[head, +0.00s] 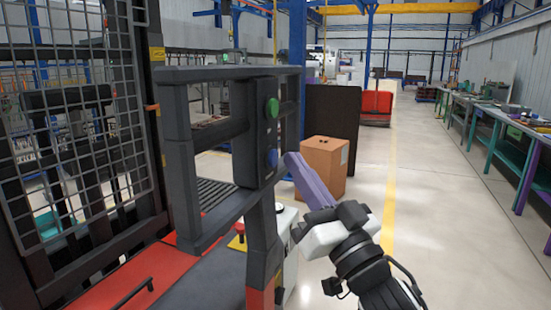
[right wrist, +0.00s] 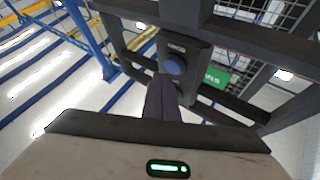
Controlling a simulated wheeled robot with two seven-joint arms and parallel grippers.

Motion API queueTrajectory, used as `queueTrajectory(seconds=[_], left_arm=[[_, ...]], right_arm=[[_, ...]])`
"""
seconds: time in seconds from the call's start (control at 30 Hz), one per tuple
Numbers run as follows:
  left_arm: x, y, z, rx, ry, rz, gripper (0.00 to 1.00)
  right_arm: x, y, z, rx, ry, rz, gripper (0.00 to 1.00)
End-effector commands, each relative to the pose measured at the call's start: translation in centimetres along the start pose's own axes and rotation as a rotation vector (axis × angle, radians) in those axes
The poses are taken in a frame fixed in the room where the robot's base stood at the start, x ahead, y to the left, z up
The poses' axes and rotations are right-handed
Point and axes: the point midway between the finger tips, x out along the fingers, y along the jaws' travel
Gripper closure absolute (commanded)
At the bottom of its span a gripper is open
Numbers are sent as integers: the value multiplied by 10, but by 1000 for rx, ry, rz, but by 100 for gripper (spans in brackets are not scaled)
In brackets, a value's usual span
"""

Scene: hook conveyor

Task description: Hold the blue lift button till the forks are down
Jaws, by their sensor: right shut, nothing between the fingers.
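The blue button (head: 272,157) sits low on a dark upright control panel (head: 262,135), under a green button (head: 272,108). My right gripper (head: 289,158) is shut and empty, its purple fingers pointing at the panel with the tips right beside the blue button. In the right wrist view the blue button (right wrist: 175,65) shows just beyond the fingertips (right wrist: 162,77), slightly to their right. I cannot tell whether the tips touch it. I cannot make out the lift forks in either view. My left gripper is not in view.
A dark frame (head: 180,150) carries the panel, with a wire mesh guard (head: 70,110) at left. A cardboard box (head: 324,165) stands behind my right gripper before a dark board (head: 333,112). Workbenches (head: 500,125) line the right wall. The aisle floor between is clear.

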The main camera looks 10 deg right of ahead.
Motion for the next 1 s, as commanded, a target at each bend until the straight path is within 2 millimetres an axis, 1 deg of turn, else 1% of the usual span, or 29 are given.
queueTrajectory(seconds=[0.63, 1.0], left_arm=[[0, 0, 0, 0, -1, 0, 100], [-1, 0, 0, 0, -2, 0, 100]], right_arm=[[0, 0, 0, 0, 0, 0, 100], [6, -5, 4, 0, 0, 0, 100]])
